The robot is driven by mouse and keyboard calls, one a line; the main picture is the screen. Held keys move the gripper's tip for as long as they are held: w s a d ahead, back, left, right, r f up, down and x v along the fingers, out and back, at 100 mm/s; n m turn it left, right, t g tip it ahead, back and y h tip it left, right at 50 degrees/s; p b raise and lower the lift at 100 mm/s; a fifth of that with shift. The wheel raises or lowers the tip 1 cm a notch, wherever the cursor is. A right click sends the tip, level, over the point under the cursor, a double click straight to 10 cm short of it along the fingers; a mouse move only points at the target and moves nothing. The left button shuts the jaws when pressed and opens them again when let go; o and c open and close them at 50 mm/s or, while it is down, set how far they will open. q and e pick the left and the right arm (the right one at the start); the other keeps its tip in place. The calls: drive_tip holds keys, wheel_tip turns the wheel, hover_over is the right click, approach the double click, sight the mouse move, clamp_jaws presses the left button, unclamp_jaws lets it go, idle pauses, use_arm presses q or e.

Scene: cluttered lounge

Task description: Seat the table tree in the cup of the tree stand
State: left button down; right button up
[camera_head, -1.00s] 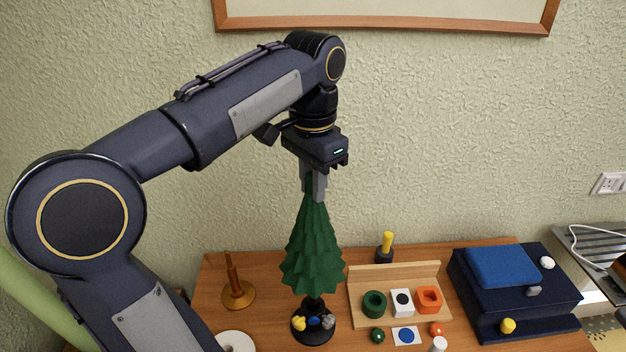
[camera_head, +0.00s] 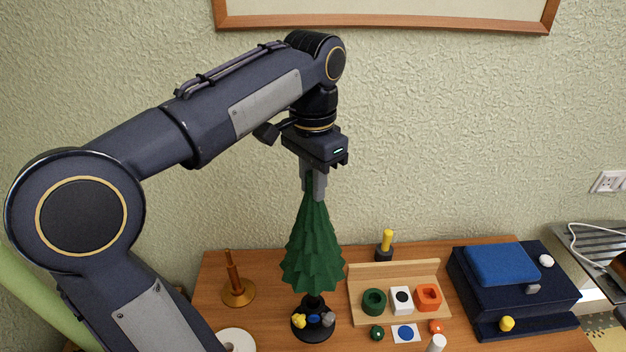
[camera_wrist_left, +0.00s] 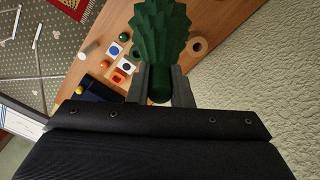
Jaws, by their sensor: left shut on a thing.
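The green table tree (camera_head: 313,247) stands upright in the head view, above the tree stand (camera_head: 312,334), a round black base with yellow, blue and grey pieces on it. My left gripper (camera_head: 315,188) is shut on the tip of the tree from above. The black part under the lowest branches meets the stand's cup in the picture. I cannot tell whether the trunk is fully down in the cup. In the left wrist view the tree (camera_wrist_left: 160,35) runs away from between the fingers (camera_wrist_left: 160,88) and hides the stand. My right gripper is not in view.
Left of the stand are a brass-coloured peg on a round base (camera_head: 238,291) and a white ring (camera_head: 236,341). To the right are a wooden rack (camera_head: 357,285) with coloured blocks, a yellow-handled item (camera_head: 387,241) and a dark blue box (camera_head: 543,285). The wall stands close behind.

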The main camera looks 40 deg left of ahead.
sight(313, 222)
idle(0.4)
use_arm(q)
drive_tip(key=shift+f+b, duration=3.2)
drive_tip(key=shift+f, duration=1.7)
drive_tip(key=shift+r, duration=0.15)
drive_tip(key=shift+r+p, duration=4.5)
drive_tip(key=shift+p, duration=0.15)
